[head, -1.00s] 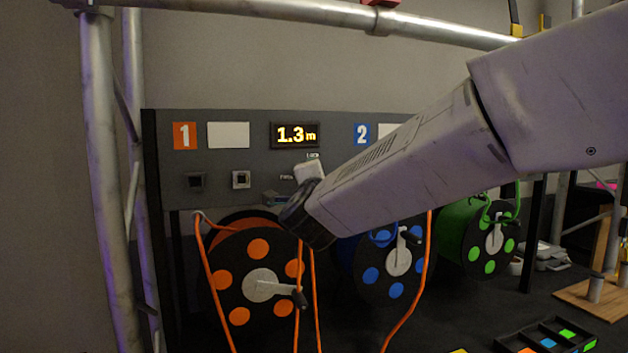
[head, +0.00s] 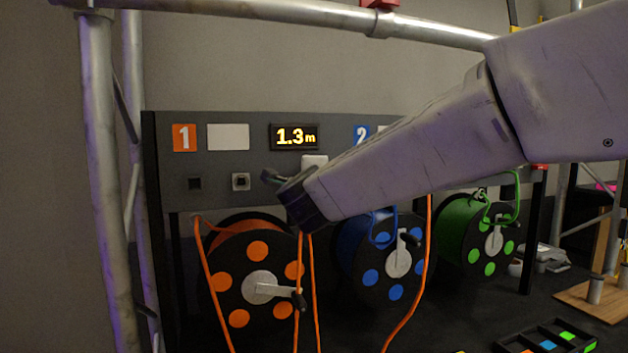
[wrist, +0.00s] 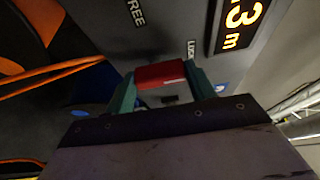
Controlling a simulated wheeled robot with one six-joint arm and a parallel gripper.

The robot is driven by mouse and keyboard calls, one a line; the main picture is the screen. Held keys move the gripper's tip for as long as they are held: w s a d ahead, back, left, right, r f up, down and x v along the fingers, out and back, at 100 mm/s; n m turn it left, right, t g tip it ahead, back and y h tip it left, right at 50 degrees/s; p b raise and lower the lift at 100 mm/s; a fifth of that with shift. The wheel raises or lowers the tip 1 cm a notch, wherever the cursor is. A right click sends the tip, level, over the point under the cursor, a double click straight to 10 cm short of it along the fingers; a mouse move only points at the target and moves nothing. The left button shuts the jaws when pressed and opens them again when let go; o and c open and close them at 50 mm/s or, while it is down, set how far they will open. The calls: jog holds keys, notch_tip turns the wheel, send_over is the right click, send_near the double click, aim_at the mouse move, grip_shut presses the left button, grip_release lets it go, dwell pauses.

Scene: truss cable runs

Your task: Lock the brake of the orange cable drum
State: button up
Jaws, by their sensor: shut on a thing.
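The orange cable drum (head: 240,262), black with orange spots and a grey crank, stands at the left under the grey panel. It shows in part at the upper left of the wrist view (wrist: 42,18). My gripper (wrist: 155,82) has its teal fingers on both sides of a red handle (wrist: 160,72) and is shut on it, at the panel. FREE and LOCK labels lie beyond the handle, and LOCK is partly covered by a finger. In the head view my gripper (head: 271,178) is above the orange drum; the handle is not visible there.
A blue drum (head: 370,278) and a green drum (head: 470,245) stand to the right. Orange cables hang in front of the drums. A truss post (head: 108,200) rises at left.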

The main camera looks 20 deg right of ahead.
jog(key=o, duration=1)
jog(key=v, duration=0.8)
jog(key=shift+w, duration=0.1)
